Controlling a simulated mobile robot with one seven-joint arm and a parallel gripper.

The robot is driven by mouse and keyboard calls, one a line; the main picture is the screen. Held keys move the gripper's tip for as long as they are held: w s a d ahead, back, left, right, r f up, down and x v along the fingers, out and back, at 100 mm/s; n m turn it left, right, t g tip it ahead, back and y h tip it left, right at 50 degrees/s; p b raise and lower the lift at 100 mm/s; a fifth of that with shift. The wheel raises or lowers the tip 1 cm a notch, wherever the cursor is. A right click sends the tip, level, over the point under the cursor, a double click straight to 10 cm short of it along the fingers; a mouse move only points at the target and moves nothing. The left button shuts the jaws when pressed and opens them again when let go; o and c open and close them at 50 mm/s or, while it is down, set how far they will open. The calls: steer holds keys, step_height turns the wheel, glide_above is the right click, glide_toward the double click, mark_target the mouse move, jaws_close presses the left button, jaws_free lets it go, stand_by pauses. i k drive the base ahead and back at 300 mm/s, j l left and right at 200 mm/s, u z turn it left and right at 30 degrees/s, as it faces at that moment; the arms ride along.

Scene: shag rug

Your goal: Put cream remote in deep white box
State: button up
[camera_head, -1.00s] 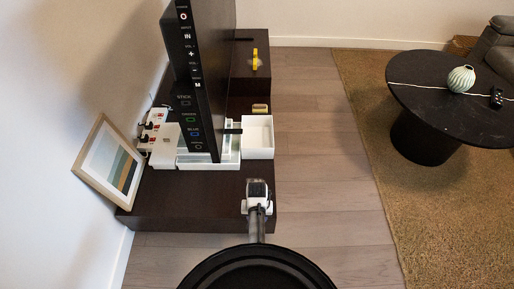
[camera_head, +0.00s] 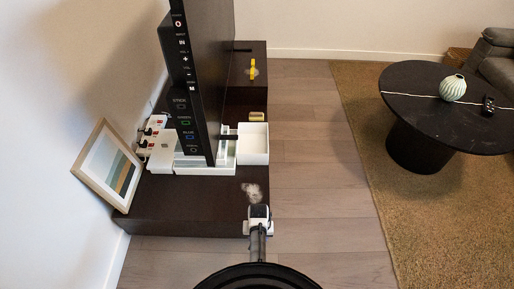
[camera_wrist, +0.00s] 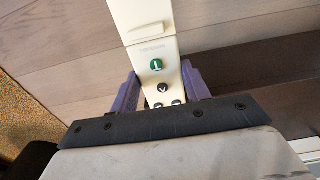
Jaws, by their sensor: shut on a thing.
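The cream remote (camera_wrist: 148,35) stands out long and pale in the wrist view, with a green button and small dark buttons. My gripper (camera_wrist: 160,88) is shut on its near end, with a lavender finger on each side. In the head view my gripper (camera_head: 258,215) is at the front right edge of the dark cabinet. The remote cannot be made out clearly there. The deep white box (camera_head: 254,160) stands on the cabinet beyond my gripper, right of the television. Its inside looks empty.
A large television (camera_head: 208,80) stands left of the box, above a shallow white tray (camera_head: 190,168). A small tan object (camera_head: 257,117) lies behind the box. A blurred pale patch (camera_head: 252,191) shows on the cabinet top. A framed picture (camera_head: 108,165) leans left.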

mark_target(252, 149)
steer(key=i+l+u, duration=0.15)
steer(key=l, duration=0.35)
steer(key=i+l+u, duration=0.15)
steer(key=l, duration=0.35)
steer(key=l+u, duration=0.1)
steer(key=l, duration=0.4)
steer(key=i+l+u, duration=0.15)
steer(key=l, duration=0.35)
steer(key=i+l+u, duration=0.15)
steer(key=l, duration=0.2)
steer(key=l+u, duration=0.15)
steer(key=l, duration=0.2)
steer(key=i+l+u, duration=0.25)
steer(key=i+l, duration=0.25)
steer(key=l, duration=0.1)
